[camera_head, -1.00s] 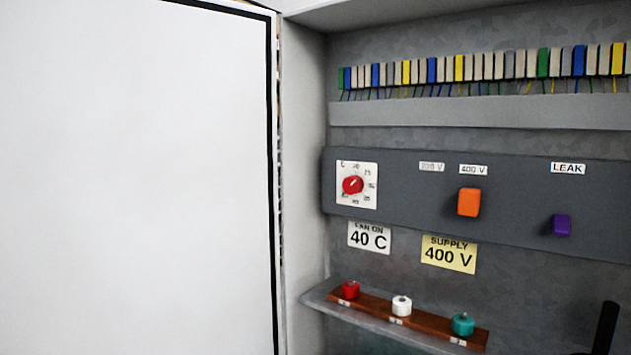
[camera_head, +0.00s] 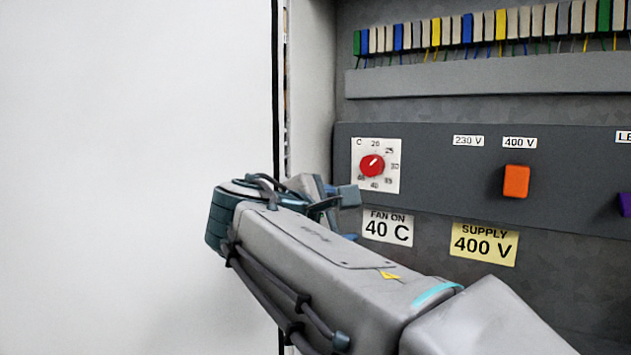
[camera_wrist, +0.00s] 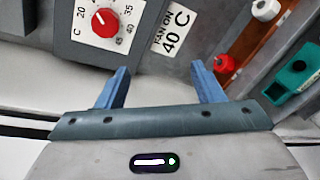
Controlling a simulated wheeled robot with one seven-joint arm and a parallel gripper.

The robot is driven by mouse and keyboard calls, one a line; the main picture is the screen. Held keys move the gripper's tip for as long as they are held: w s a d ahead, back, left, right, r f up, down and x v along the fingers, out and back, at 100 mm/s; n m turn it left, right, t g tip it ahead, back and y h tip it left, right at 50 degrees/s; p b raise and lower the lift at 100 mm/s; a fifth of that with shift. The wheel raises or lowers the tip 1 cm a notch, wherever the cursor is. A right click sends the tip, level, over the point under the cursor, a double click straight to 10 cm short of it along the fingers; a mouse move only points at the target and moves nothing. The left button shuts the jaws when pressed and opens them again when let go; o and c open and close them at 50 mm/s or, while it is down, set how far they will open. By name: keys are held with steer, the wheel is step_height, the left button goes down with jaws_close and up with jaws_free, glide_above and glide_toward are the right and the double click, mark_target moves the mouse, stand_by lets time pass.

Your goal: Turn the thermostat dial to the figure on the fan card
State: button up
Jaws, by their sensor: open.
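The thermostat dial (camera_head: 371,165) is a red knob on a white square plate with a ring of figures, at the left of the grey panel. Its white mark points up and to the right, roughly towards 25. The fan card (camera_head: 388,228) below it reads "FAN ON 40 C". My gripper (camera_head: 350,215) is left of the card and below the dial, partly hidden by my arm. In the wrist view its blue fingers (camera_wrist: 160,67) are apart and empty. The dial (camera_wrist: 104,21) and the fan card (camera_wrist: 172,29) lie beyond the fingertips, with the dial towards the left finger.
An orange switch (camera_head: 516,181) sits right of the dial, between the voltage labels and the yellow supply card (camera_head: 484,243). A purple knob (camera_head: 625,204) is at the right edge. The white door stands left.

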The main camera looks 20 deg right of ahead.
steer(key=n+t+h, duration=0.1)
steer(key=h, duration=0.1)
glide_toward(369, 167)
steer(key=v, duration=0.4)
steer(key=p+x, duration=0.2)
steer(key=x, duration=1.1)
steer(key=shift+w+d, duration=0.2)
steer(key=shift+d, duration=0.05)
steer(key=c, duration=1)
